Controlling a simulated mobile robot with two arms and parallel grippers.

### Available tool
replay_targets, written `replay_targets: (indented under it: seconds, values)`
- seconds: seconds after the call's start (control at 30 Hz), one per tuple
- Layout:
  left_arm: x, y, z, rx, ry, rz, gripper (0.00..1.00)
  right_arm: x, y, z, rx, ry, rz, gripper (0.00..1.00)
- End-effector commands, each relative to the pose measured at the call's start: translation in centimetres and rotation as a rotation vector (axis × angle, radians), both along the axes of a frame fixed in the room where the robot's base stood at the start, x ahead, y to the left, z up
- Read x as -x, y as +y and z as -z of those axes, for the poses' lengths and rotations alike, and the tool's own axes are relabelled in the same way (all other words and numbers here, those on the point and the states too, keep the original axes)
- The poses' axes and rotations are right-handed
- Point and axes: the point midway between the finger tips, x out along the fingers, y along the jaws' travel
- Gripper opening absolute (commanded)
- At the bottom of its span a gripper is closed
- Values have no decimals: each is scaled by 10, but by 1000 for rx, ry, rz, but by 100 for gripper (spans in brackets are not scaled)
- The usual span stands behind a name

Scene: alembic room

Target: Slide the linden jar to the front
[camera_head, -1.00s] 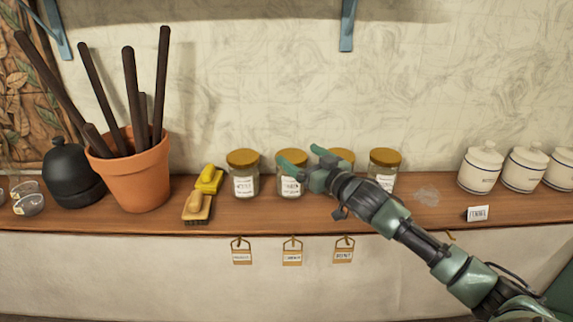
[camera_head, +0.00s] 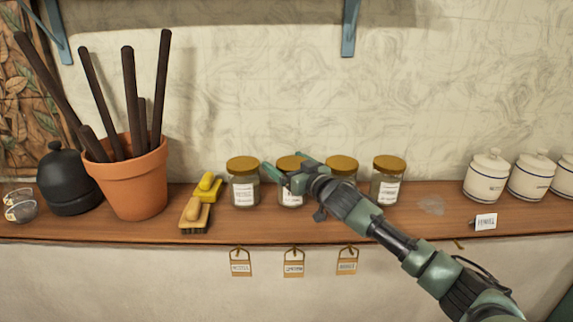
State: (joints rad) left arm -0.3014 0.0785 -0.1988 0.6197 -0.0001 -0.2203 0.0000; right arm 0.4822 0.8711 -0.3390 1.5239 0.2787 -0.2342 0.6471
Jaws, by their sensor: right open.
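Several glass jars with gold lids stand in a row on the wooden shelf (camera_head: 330,225). The leftmost jar (camera_head: 243,187), the second jar (camera_head: 291,200), the third jar (camera_head: 342,163) and the rightmost jar (camera_head: 389,170) have white labels too small to read surely, so I cannot tell from a label which is linden. My right gripper (camera_head: 284,164) is open at the second jar, its fingers toward the jar's upper part and lid. I cannot tell whether they touch it. The gripper and wrist partly cover the second and third jars. My left gripper is not in view.
Small tags, a left one (camera_head: 241,268), a middle one (camera_head: 293,269) and a right one (camera_head: 346,267), hang below the shelf edge. Brushes (camera_head: 196,212) and a terracotta pot (camera_head: 138,190) stand left. White canisters (camera_head: 487,178) and a small card (camera_head: 485,222) are right.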

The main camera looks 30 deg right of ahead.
Motion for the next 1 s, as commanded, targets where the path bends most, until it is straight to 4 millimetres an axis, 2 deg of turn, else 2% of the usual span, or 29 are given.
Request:
replay_targets:
  seconds: [0.1,0.13,0.37,0.4,1.0]
  values:
    - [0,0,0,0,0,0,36,0,0,0,0,0,0,91]
    - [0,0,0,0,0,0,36,0,0,0,0,0,0,89]
    - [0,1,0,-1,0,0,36,0,0,0,0,0,0,25]
    - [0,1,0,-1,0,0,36,0,0,0,0,0,0,22]
    - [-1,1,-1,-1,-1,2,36,18,12,2,-1,2,-2,22]
